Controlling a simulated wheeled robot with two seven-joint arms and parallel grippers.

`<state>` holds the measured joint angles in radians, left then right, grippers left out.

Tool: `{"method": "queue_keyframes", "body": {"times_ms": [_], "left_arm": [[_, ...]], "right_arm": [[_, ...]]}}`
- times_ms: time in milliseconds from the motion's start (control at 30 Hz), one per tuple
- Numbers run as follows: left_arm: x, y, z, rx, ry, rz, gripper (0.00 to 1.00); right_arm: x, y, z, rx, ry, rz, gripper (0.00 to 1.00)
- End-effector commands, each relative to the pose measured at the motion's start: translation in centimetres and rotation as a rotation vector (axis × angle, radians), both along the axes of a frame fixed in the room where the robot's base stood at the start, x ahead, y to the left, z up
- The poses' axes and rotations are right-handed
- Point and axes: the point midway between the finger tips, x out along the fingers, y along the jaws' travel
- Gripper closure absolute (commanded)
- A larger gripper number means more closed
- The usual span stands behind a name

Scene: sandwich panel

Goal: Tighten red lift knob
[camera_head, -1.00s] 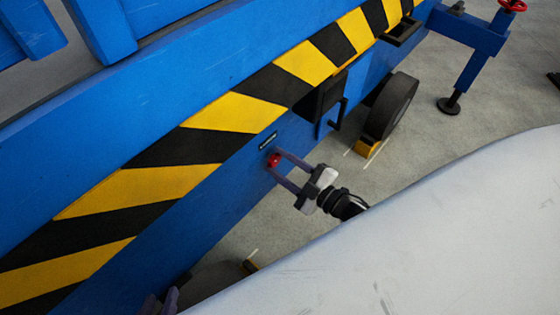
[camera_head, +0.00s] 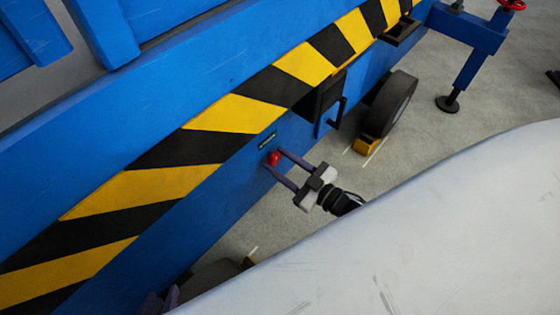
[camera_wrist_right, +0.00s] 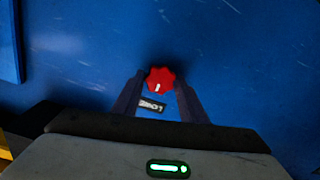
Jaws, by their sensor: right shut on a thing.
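The red lift knob (camera_head: 274,158) sits on the blue side panel below the striped band. In the right wrist view the red knob (camera_wrist_right: 159,80) is lobed, with a white mark pointing down in the picture. My right gripper (camera_head: 275,160) is shut on it, one finger on each side; these fingers also show in the wrist view (camera_wrist_right: 160,82). A small dark label (camera_head: 267,141) with white lettering is beside the knob. My left gripper (camera_head: 161,300) shows only in part at the bottom edge, away from the knob; its opening is unclear.
A black recess with a handle (camera_head: 333,112) is in the panel right of the knob. Beyond it are a wheel (camera_head: 391,105), a yellow chock (camera_head: 366,146) and a blue outrigger (camera_head: 468,62). Grey floor lies below.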

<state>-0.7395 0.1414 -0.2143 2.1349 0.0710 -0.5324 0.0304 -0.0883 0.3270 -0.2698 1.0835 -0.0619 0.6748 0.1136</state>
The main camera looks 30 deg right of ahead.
Motion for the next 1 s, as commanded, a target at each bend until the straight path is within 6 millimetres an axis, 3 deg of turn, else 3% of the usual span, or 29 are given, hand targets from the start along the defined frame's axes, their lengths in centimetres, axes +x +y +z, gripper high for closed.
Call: {"method": "queue_keyframes", "body": {"times_ms": [333,367,467,767,1000], "left_arm": [[0.0,0.0,0.0,0.000,0.000,0.000,0.69],[0.0,0.0,0.0,0.000,0.000,0.000,0.69],[0.0,0.0,0.0,0.000,0.000,0.000,0.69],[0.0,0.0,0.0,0.000,0.000,0.000,0.69],[-0.1,0.0,0.6,0.005,0.003,-0.003,0.69]], "right_arm": [[0.0,0.0,0.0,0.007,0.001,-0.001,0.84],[0.0,0.0,0.0,0.007,0.001,-0.001,0.60],[0.0,0.0,0.0,0.006,0.001,-0.001,0.44],[-0.1,-0.1,0.0,0.005,0.002,-0.001,0.44],[-3.1,-1.2,0.1,0.003,0.005,-0.002,0.44]]}}
